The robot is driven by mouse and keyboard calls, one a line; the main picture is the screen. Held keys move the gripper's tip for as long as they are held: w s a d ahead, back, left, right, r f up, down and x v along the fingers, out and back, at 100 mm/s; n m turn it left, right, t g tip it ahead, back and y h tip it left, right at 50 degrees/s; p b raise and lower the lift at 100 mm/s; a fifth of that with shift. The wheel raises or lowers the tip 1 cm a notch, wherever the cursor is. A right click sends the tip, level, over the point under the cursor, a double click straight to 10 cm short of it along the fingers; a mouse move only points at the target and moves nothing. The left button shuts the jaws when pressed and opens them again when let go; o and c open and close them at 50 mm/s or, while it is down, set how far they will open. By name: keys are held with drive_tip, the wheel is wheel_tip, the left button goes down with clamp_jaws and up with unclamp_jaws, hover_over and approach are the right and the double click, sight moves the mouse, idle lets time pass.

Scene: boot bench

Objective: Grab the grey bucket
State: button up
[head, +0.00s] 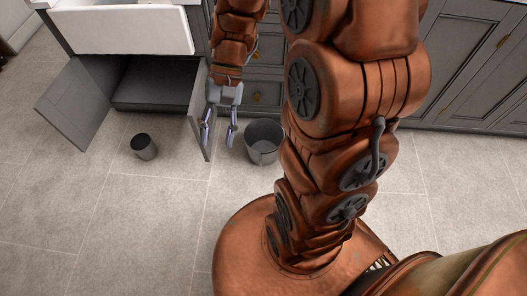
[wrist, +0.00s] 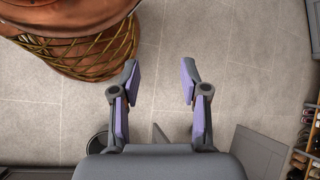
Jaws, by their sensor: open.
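The grey bucket (head: 264,151) stands upright on the floor in the head view, in front of the grey cabinets and right of an open cabinet door. Its mouth faces up and looks empty. My gripper (head: 219,137) is open and empty, pointing down just left of the bucket and apart from it, close to the door. In the wrist view my gripper (wrist: 159,72) shows two spread fingers with purple pads and only floor between them. A dark round edge at the lower left there seems to be the bucket (wrist: 98,142), mostly hidden behind the gripper body.
An open cabinet door (head: 200,112) stands close to my gripper's left. Another open door (head: 77,103) is further left. A smaller dark bin (head: 144,147) stands on the floor between them. A white sink (head: 120,30) is above. The tiled floor in front is clear.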

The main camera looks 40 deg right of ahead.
drive_tip(key=w+d+f+m+t+y+b, duration=0.1)
drive_tip(key=w+d+f+m+y+b, duration=0.15)
drive_tip(key=w+f+b, duration=0.4)
drive_tip(key=w+d+f+m+y+b, duration=0.2)
drive_tip(key=w+f+y+b, duration=0.15)
drive_tip(key=f, duration=0.65)
drive_tip(key=m+t+y+b, duration=0.3)
drive_tip(key=m+t+b, duration=0.85)
drive_tip(key=b, duration=0.45)
hover_over(260, 163)
drive_tip(key=s, duration=0.1)
wheel_tip(260, 163, down, 37)
drive_tip(key=s+d+f+m+t+h+b, duration=0.1)
drive_tip(key=s+d+f+m+t+b, duration=0.15)
drive_tip(key=f, duration=0.55)
drive_tip(key=s+d+f+m+t+h+b, duration=0.1)
drive_tip(key=s+d+f+m+t+b, duration=0.15)
drive_tip(key=f, duration=0.55)
drive_tip(key=shift+m, duration=0.3)
drive_tip(key=shift+w+d+b+x, duration=0.2)
drive_tip(key=shift+b+x, duration=0.55)
drive_tip(key=shift+x, duration=0.55)
drive_tip(key=shift+w+d+b+x, duration=0.2)
drive_tip(key=shift+b+x, duration=0.6)
drive_tip(key=shift+x, duration=0.5)
drive_tip(key=shift+w+d+b+x, duration=0.25)
drive_tip(key=shift+b+x, duration=0.5)
drive_tip(key=shift+x, duration=0.55)
drive_tip(key=shift+r, duration=0.15)
drive_tip(key=shift+c, duration=0.4)
